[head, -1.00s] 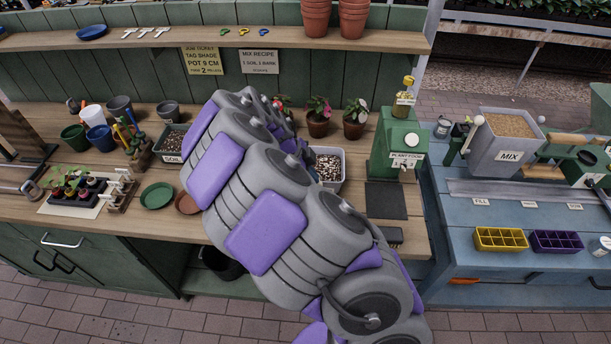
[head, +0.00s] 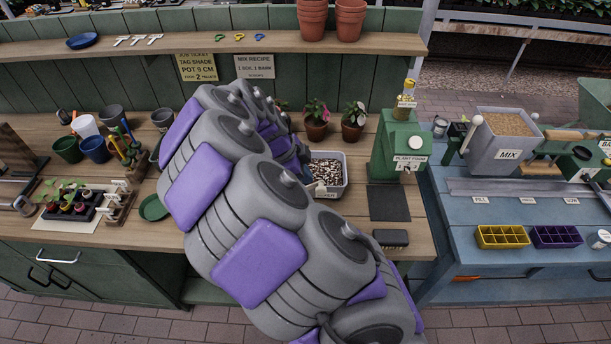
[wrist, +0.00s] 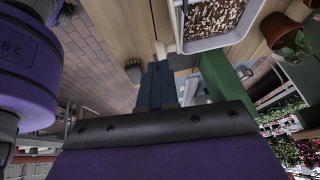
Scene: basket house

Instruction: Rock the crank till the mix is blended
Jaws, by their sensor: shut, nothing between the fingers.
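The grey hopper labelled MIX (head: 507,153) stands on the blue bench at the right and holds a brown, grainy mix (head: 506,123). A lever with a pale round knob (head: 475,120) rises at its left side, and another pale knob (head: 535,116) shows behind its right side. I cannot tell which is the crank. My gripper (wrist: 162,88) shows in the wrist view with its dark fingers together and nothing between them. It is close to the tray of bark chips (wrist: 215,40), apart from the hopper. In the head view my arm hides the gripper.
The bark tray (head: 335,187) stands on the wooden bench. The green plant food dispenser (head: 398,150) stands between it and the hopper. A brush (head: 391,238) lies near the front edge. Yellow (head: 502,237) and purple (head: 556,237) cell trays sit before the hopper. Pots and seedlings crowd the left.

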